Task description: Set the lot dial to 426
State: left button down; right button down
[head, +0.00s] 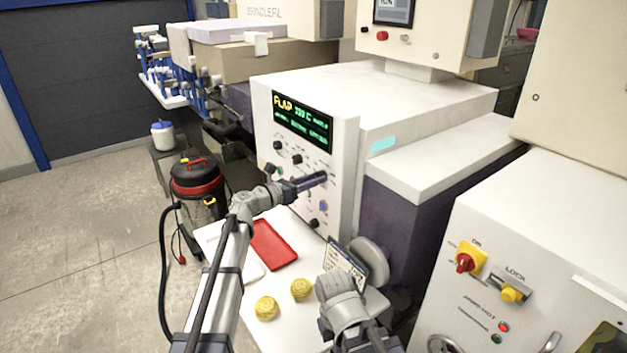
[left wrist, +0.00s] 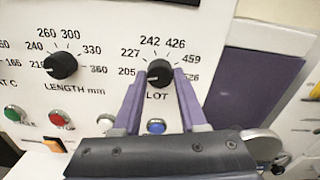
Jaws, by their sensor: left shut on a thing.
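The black lot dial (left wrist: 159,74) sits on the white panel above the word LOT, with 205, 227, 242, 426, 459 and a partly covered number around it. Its pale mark appears to point left, toward the 205 side. My left gripper (left wrist: 160,82) has its purple fingers on either side of the knob and is shut on it. In the head view, the left gripper (head: 318,181) reaches the cabinet's front panel and hides the dial. Part of my right arm shows at lower middle, but its fingers do not.
The length dial (left wrist: 61,65) is left of the lot dial; a blue button (left wrist: 156,127) is below. A display (head: 302,120) tops the panel. A red tray (head: 273,245) and two yellow round items (head: 266,308) lie on the white table.

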pick_arm(q)
jog(key=m, duration=2.3)
jog(key=shift+m, duration=0.3)
dwell(0.4)
jog(key=shift+c, duration=2.2)
grip_release()
jog(key=v, duration=0.8)
